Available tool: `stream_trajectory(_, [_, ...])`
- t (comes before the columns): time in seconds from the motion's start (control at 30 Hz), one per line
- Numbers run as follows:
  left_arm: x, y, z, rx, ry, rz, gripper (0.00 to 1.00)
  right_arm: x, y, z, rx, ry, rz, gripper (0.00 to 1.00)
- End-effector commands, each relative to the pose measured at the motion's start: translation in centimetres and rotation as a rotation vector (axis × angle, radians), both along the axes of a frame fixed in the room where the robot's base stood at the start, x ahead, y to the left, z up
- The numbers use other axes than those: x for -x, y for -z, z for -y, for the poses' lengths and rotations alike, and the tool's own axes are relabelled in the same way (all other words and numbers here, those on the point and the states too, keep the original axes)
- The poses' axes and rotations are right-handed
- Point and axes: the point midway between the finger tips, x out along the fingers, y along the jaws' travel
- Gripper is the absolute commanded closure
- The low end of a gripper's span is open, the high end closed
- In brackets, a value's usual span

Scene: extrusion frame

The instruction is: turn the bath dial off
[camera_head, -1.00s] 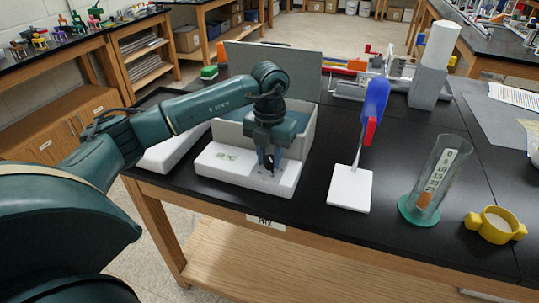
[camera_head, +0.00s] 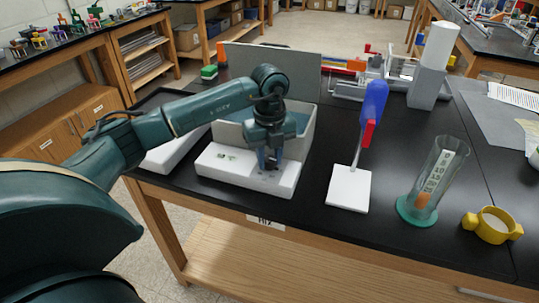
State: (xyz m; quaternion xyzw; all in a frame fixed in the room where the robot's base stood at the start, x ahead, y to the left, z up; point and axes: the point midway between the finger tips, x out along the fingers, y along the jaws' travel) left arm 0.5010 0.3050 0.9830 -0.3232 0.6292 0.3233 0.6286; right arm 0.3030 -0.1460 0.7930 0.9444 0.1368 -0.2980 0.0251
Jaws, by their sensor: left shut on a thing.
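The bath is a white box-shaped unit (camera_head: 288,186) on the black table, with an open basin behind a lower front panel. My left gripper (camera_head: 269,165) points down at the top of the front panel. It is shut on the bath dial, which is mostly hidden between the fingers, so I cannot tell its setting. Small greenish markings (camera_head: 227,157) show on the panel left of the gripper. My right gripper is not in view.
A white stand with a blue and red piece (camera_head: 349,190) is right of the bath. Further right are a clear cylinder on a green base (camera_head: 420,205) and a yellow holder (camera_head: 492,226). A grey panel stands behind the bath. The table's front edge is close.

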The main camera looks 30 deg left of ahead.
Motion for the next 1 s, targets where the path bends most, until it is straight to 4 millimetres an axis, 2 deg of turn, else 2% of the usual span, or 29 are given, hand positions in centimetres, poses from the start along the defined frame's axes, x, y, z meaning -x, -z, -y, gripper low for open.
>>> stream_trajectory(0.3, [-0.08, -0.13, -0.04, 0.000, -0.082, 0.004, 0.95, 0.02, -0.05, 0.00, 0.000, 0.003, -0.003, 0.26])
stream_trajectory(0.73, [-0.09, -0.13, -0.06, 0.000, -0.090, 0.004, 0.95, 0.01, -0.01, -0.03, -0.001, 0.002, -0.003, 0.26])
stream_trajectory(0.77, [-0.09, -0.13, -0.06, 0.000, -0.090, 0.004, 0.70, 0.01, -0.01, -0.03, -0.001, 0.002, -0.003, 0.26])
stream_trajectory(1.0, [-0.05, -0.07, -0.04, 0.000, -0.088, 0.002, 0.51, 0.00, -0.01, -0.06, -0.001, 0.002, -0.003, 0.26])
